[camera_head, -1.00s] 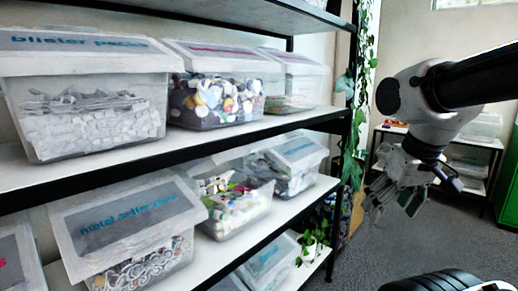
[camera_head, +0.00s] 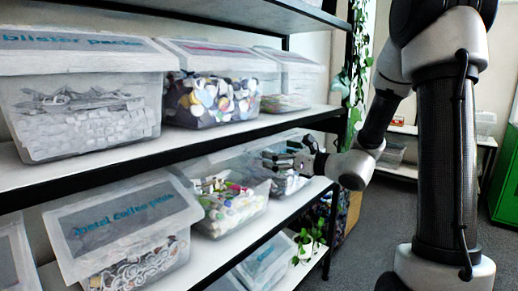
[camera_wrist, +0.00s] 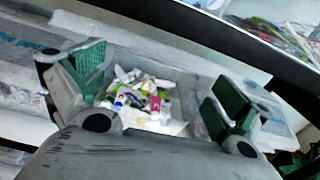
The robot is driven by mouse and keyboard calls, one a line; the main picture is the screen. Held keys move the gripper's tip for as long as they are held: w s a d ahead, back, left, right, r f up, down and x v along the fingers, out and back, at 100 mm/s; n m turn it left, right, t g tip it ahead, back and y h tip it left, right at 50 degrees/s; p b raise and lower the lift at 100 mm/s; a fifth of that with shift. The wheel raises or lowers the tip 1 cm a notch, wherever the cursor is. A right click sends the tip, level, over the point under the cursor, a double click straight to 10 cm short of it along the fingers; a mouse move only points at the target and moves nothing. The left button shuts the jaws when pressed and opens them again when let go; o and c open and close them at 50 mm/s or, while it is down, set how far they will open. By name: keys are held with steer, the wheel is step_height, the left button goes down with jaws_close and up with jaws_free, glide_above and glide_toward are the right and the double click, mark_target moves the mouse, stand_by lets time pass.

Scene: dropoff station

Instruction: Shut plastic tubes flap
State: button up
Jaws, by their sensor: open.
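The plastic tubes bin (camera_head: 230,215) is a clear box in the middle of the lower shelf, filled with small colourful tubes. Its top is open, and the tubes (camera_wrist: 140,95) show in the wrist view. A pale translucent panel (camera_wrist: 150,42) stands behind the opening there and seems to be its raised flap; in the head view the flap is hard to make out. My gripper (camera_head: 274,163) is at the right of this bin, in front of the neighbouring bin. In the wrist view its green-padded fingers (camera_wrist: 152,88) are wide apart with nothing between them, framing the tubes.
A closed metal coffee pods bin (camera_head: 130,232) stands to the left on the same shelf. Another bin (camera_head: 292,182) is to the right, partly hidden by my gripper. The upper shelf edge (camera_head: 190,151) runs close above. Ivy (camera_head: 360,70) hangs by the rack post.

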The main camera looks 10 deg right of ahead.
mark_target(257, 147)
steer(key=shift+m, duration=0.3)
steer(key=x, duration=0.8)
steer(key=shift+r, duration=0.3)
steer(key=shift+s, duration=0.1)
steer(key=shift+c, duration=0.2)
